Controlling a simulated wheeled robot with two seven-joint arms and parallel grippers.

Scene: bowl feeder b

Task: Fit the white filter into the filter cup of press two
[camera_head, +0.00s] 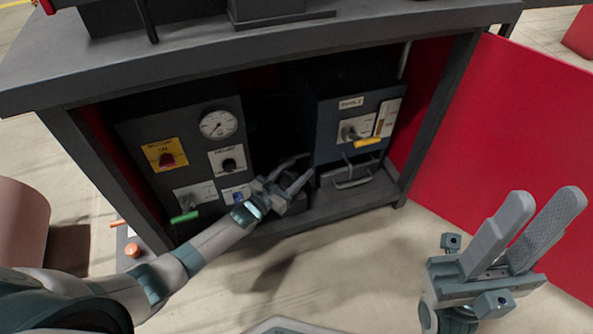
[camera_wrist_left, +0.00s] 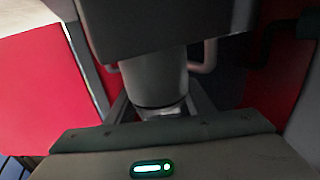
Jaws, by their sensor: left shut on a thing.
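My left gripper (camera_head: 292,172) reaches into the cabinet, low between the two panels and just left of the box with the yellow-handled lever. In the left wrist view a grey cylinder (camera_wrist_left: 155,78), which looks like the filter cup, hangs below a dark box. A small pale piece (camera_wrist_left: 160,112) shows just under the cylinder, between my left gripper's fingers. It looks like the white filter, but its shape is mostly hidden. I cannot tell whether it touches the cylinder. My right gripper (camera_head: 545,196) is open and empty, outside the cabinet at the lower right.
The left panel (camera_head: 185,120) carries a gauge (camera_head: 217,124), knobs and a green-handled lever (camera_head: 184,217). The right box (camera_head: 332,110) has a yellow lever (camera_head: 367,142); a metal handle (camera_head: 352,175) is below. A red door (camera_head: 500,150) stands open at right. Floor in front is clear.

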